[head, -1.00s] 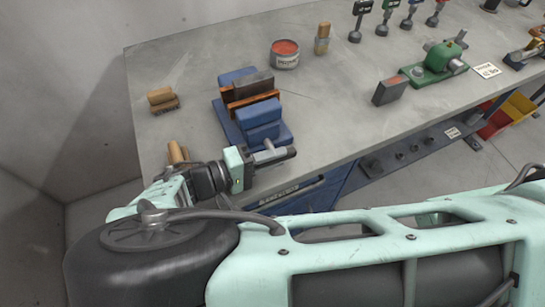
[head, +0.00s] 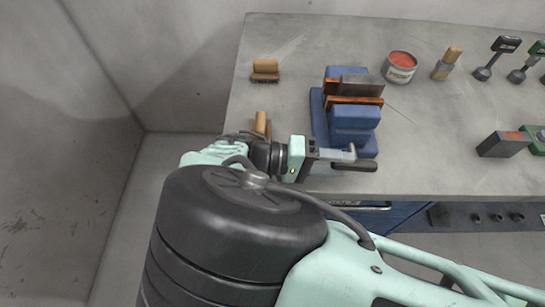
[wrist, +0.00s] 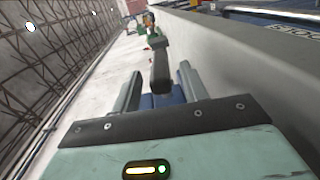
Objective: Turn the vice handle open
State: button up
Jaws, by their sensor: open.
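The blue vice (head: 352,118) sits near the front edge of the grey bench, with a grey block (head: 360,86) between its orange-brown jaws. My gripper (head: 332,156) is at the vice's front end, reaching in from the left. The dark vice handle (head: 355,167) shows just beyond the fingers in the head view. In the wrist view, the dark handle (wrist: 160,68) stands between my two open fingers (wrist: 160,88), with space on both sides. The fingers partly hide the handle's hub, and I cannot tell whether they touch it.
A brush (head: 265,71) lies at the bench's back left, and another wooden-handled item (head: 261,123) is close behind my wrist. A red-topped tin (head: 399,67) and a wooden-handled brush (head: 447,63) stand behind right. A grey block (head: 504,144) is farther right. Bench between is clear.

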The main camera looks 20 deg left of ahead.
jog(key=b+v, duration=0.4)
jog(key=v, duration=0.8)
jog(key=shift+a+f, duration=0.15)
jog(key=shift+b+v, duration=0.3)
jog(key=shift+v, duration=0.5)
